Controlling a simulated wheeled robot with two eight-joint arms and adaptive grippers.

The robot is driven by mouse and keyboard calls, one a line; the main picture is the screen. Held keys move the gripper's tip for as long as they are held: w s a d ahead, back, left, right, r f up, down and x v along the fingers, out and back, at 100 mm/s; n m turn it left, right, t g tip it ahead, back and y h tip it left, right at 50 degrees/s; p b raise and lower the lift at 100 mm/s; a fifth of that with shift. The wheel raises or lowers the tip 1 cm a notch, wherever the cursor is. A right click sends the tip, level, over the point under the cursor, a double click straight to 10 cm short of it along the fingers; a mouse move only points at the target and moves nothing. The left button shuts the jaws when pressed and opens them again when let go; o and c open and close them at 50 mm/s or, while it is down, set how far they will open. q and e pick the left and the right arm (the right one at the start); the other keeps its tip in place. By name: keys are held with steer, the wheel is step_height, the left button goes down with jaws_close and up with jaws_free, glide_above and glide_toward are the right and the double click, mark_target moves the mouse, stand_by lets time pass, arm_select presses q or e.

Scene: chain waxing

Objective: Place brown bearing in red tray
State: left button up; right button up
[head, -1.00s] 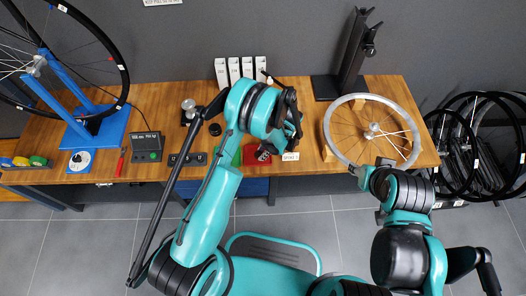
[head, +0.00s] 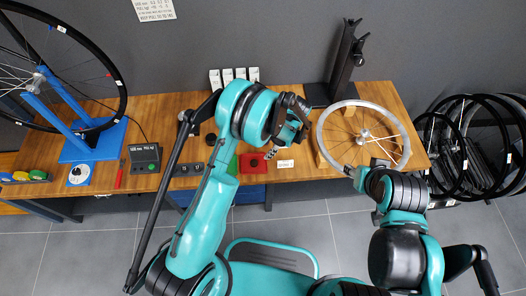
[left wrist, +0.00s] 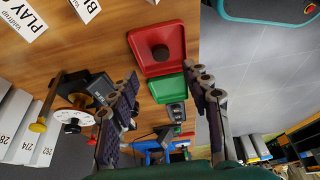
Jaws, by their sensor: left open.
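The red tray (head: 262,168) sits near the front edge of the wooden bench in the head view; it also shows in the left wrist view (left wrist: 171,67). A dark brown round piece, which looks like the brown bearing (left wrist: 160,52), lies inside the tray. My left gripper (head: 294,130) is above the bench, up and to the right of the tray in the head view. In the left wrist view its two fingers (left wrist: 163,80) are spread apart with nothing between them. My right gripper (head: 354,172) is by the front of the wheel; its jaw opening is unclear.
A green tray (left wrist: 166,88) is beside the red one. A spoked wheel (head: 325,129) lies at the bench's right, with a dark stand (head: 345,65) behind it. White boxes (head: 227,76) stand at the back. A blue wheel stand (head: 78,150) is at left.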

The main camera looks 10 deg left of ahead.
arm_select(q)
steer(key=s+a+r+m+t+h, duration=0.15)
steer(key=r+m, duration=0.25)
steer(key=r, duration=0.6)
steer(key=s+a+r+m+t+h, duration=0.1)
steer(key=s+a+r+m+t, duration=0.3)
steer(key=r, duration=0.6)
steer(key=s+a+r+m+t+h, duration=0.1)
steer(key=s+a+r+m+t, duration=0.2)
steer(key=s+r+m, duration=0.4)
steer(key=shift+s+r+m+h, duration=0.3)
steer(key=shift+s+m+h, duration=0.05)
steer(key=shift+s+m, duration=2.75)
